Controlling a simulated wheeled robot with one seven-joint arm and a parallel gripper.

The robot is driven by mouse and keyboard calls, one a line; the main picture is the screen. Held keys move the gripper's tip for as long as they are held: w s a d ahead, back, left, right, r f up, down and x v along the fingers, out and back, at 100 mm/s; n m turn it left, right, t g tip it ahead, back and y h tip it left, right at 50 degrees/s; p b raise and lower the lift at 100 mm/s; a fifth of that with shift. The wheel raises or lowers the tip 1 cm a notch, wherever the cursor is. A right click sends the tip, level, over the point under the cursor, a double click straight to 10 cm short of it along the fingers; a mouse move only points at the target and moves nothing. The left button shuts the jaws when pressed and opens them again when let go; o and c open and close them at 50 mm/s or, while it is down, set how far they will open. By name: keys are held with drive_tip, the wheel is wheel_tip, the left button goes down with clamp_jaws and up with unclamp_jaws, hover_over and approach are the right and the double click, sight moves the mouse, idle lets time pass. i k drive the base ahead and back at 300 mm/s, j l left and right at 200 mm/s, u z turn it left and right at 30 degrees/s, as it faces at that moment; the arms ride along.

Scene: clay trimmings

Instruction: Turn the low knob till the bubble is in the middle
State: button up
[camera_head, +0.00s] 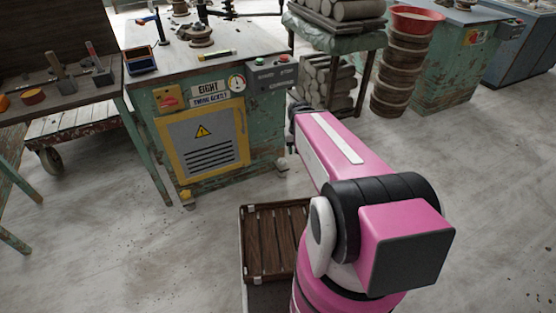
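A green cabinet (262,115) stands at the upper middle, with a yellow-framed door bearing a warning sign. A small yellow knob (186,194) is low at its front left foot, near the floor. A yellow level (217,55) lies on the cabinet's top; its bubble is too small to make out. My pink arm reaches up the picture to the right of the cabinet front. The arm's far end is dark and partly hidden, and I cannot make out my gripper or its fingers. The yellow knob is well left of the arm, with nothing touching it.
A red switch (168,101), a round gauge (237,83) and a grey button box (272,74) are higher on the cabinet. A wooden slatted crate top (270,243) is close in front. A workbench (75,95) stands left. Floor before the knob is clear.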

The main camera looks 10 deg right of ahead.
sight(281, 161)
drive_tip(key=i+l+u, duration=0.15)
drive_tip(key=l, duration=0.15)
drive_tip(key=i+l+u, duration=0.3)
drive_tip(key=l, duration=0.25)
drive_tip(key=l+u, duration=0.15)
drive_tip(key=l, duration=0.15)
